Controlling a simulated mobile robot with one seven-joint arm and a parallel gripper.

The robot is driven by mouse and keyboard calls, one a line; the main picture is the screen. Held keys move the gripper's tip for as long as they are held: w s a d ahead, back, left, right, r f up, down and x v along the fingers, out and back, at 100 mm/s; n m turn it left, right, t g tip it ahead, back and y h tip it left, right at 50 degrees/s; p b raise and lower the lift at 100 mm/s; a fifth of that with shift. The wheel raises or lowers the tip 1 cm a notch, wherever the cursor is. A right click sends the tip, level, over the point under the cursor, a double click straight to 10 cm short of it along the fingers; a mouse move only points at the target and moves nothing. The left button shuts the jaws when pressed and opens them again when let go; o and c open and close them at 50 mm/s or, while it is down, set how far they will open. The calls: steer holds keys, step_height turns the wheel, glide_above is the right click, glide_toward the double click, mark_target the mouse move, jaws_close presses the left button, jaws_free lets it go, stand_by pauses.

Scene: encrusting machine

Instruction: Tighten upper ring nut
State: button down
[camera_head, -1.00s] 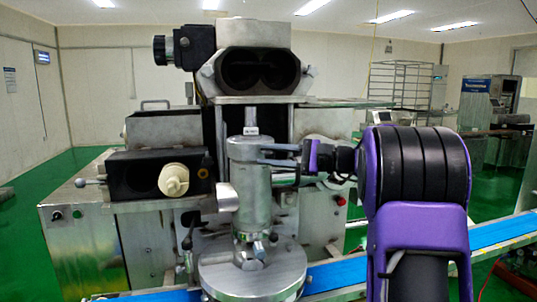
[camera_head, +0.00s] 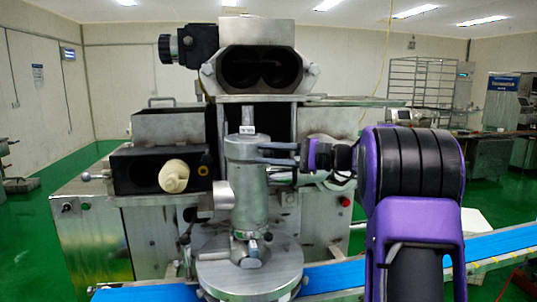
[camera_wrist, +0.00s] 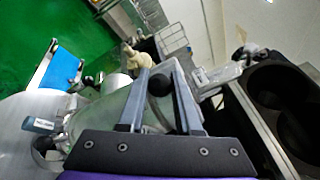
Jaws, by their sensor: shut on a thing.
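The upper ring nut (camera_head: 241,150) is the grey metal band at the top of the upright metal cylinder (camera_head: 249,195), in the middle of the head view. My gripper (camera_head: 262,153) reaches in from the right, with its two dark fingers level at the nut's right side. It is shut on the upper ring nut. In the wrist view my gripper (camera_wrist: 160,70) shows two long grey fingers slanting towards each other, with a dark rounded piece between them. The exact contact at the fingertips is hard to make out.
The cylinder stands on a round metal disc (camera_head: 249,281) above a blue conveyor belt (camera_head: 345,275). The twin-bore housing (camera_head: 258,70) rises behind and above. Green floor lies open at both sides.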

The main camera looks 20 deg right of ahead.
stand_by(0.3)
steer(key=c, duration=0.6)
jaws_free()
steer(key=v, duration=1.7)
steer(key=shift+s, duration=0.15)
steer(key=shift+d+f, duration=0.1)
